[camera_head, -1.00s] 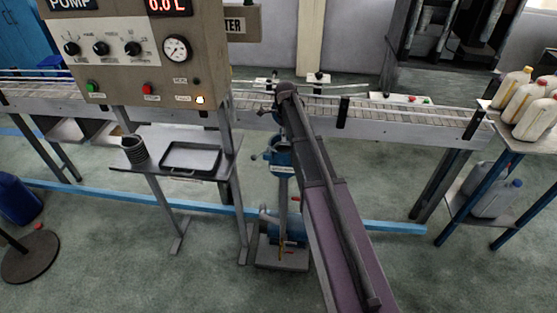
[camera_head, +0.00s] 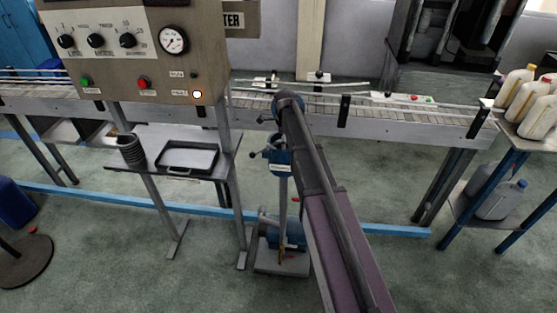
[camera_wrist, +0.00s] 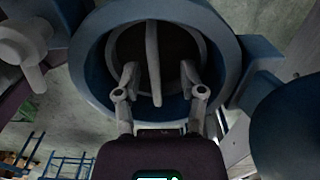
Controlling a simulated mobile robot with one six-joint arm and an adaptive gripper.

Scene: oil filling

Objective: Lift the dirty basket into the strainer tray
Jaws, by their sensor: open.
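In the wrist view I look into the round blue strainer housing (camera_wrist: 84,62). The dirty basket (camera_wrist: 175,42) shows as a dark round interior with a grey upright handle bar (camera_wrist: 153,60) across it. My gripper (camera_wrist: 159,76) is open, with one finger on each side of this bar; contact cannot be told. In the head view the blue housing (camera_head: 282,161) stands on its pipe beside the shelf, partly behind my arm, and my fingers are hidden there. The strainer tray (camera_head: 186,170), dark-rimmed and shallow, lies on the shelf with no basket in it.
A dark ribbed cylinder (camera_head: 132,151) stands on the shelf (camera_head: 228,165) left of the tray. The pump panel (camera_head: 120,55) rises above the shelf. A conveyor (camera_head: 390,118) runs behind. White jugs (camera_head: 540,118) stand on a table at right.

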